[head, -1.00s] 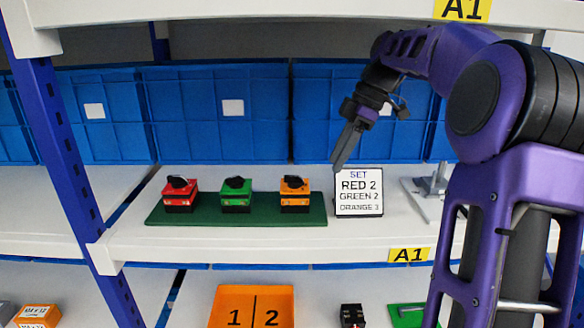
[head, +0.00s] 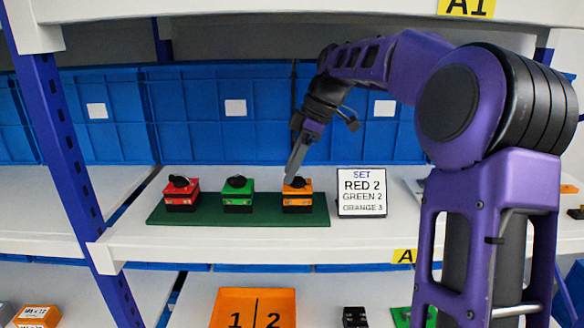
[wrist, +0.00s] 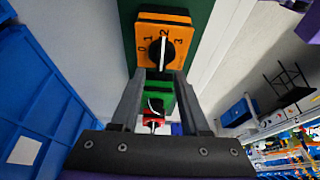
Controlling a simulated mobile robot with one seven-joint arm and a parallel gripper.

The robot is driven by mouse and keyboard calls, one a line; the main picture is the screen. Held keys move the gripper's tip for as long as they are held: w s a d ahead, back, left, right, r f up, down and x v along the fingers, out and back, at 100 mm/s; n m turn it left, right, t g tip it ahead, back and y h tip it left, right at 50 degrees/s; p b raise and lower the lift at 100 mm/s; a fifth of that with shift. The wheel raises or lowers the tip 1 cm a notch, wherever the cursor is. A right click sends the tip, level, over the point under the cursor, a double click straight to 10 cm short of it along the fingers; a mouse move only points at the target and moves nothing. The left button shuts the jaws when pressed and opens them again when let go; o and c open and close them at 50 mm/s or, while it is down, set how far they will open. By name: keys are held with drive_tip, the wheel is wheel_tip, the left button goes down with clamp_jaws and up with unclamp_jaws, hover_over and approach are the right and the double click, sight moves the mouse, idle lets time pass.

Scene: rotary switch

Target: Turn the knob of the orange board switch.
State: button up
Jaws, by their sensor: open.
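The orange board switch (head: 297,198) is at the right end of a green board (head: 263,217) on the shelf. In the wrist view its orange face (wrist: 180,62) carries the marks 0, 1, 2 and 3. Its black knob (wrist: 156,54) has a white line that appears to point at 2. My gripper (head: 289,180) is just above the orange switch, pointing down. In the wrist view my gripper (wrist: 160,76) is open, its fingertips near the knob's lower side. I cannot tell whether they touch the switch.
A green switch (head: 237,197) and a red switch (head: 180,196) stand to the left on the same board. A sign (head: 361,192) to the right reads SET RED 2, GREEN 2, ORANGE 3. Blue bins (head: 220,130) stand behind. An upper shelf edge (head: 250,14) runs above.

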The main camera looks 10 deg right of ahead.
clamp_jaws()
drive_tip(key=shift+m, duration=0.3)
drive_tip(key=m, duration=0.1)
drive_tip(key=m+t, duration=0.1)
drive_tip(key=m, duration=0.1)
drive_tip(key=m+h, duration=0.1)
drive_tip(key=shift+w+d+t, duration=0.1)
drive_tip(key=shift+w+t, duration=0.15)
drive_tip(key=shift+t, duration=0.15)
drive_tip(key=shift+w+d+m+t+h, duration=0.1)
drive_tip(key=shift+m+t+h, duration=0.2)
drive_tip(key=shift+m, duration=0.75)
drive_tip(key=shift+w+d+m+t+h, duration=0.1)
drive_tip(key=shift+m+t+h, duration=0.15)
drive_tip(key=shift+m, duration=0.8)
unclamp_jaws()
